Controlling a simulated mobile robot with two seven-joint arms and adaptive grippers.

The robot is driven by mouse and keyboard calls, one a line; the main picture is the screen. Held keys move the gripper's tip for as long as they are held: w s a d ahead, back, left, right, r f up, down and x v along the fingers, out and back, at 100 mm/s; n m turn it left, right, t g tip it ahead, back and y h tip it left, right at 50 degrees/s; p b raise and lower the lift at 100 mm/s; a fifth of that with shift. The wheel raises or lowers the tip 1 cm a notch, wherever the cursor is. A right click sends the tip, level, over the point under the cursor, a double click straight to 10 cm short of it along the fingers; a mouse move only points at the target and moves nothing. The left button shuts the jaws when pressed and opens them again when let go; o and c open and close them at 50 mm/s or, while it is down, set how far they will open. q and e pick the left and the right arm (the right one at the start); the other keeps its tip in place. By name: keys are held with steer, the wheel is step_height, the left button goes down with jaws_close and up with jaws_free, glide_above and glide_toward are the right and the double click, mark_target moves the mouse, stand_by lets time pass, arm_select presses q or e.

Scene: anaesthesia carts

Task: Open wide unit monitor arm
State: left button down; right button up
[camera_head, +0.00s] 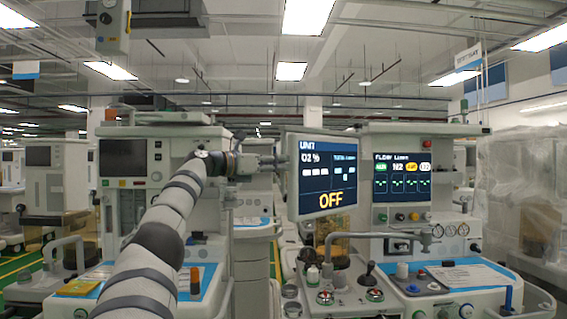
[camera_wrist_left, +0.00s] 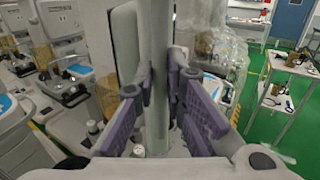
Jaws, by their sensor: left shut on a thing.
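The wide unit's monitor (camera_head: 326,175) shows a lit blue screen with "OFF" in yellow and stands turned at an angle, left of a second screen (camera_head: 402,177) on the unit. My left gripper (camera_head: 276,162) is at the monitor's left edge, with my arm reaching in from the lower left. In the left wrist view, the purple-padded fingers of my left gripper (camera_wrist_left: 158,95) are closed on both sides of an upright pale grey edge (camera_wrist_left: 156,40), which appears to be the monitor's edge. The monitor arm behind the screen is hidden. My right gripper is not in view.
Below the monitor is a worktop (camera_head: 345,298) with knobs, a black lever and a curved grey handle (camera_head: 385,234). Another cart (camera_head: 130,185) stands left. A plastic-wrapped unit (camera_head: 520,190) stands right. The left wrist view shows a white trolley (camera_wrist_left: 272,100) on green floor.

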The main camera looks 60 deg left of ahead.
arm_select(q)
steer(key=shift+w+f, duration=0.1)
steer(key=shift+f, duration=0.15)
steer(key=c, duration=1.9)
jaws_free()
steer(key=s, duration=0.7)
steer(key=s+d, duration=0.1)
steer(key=s, duration=0.3)
steer(key=shift+s, duration=0.3)
steer(key=shift+d, duration=0.1)
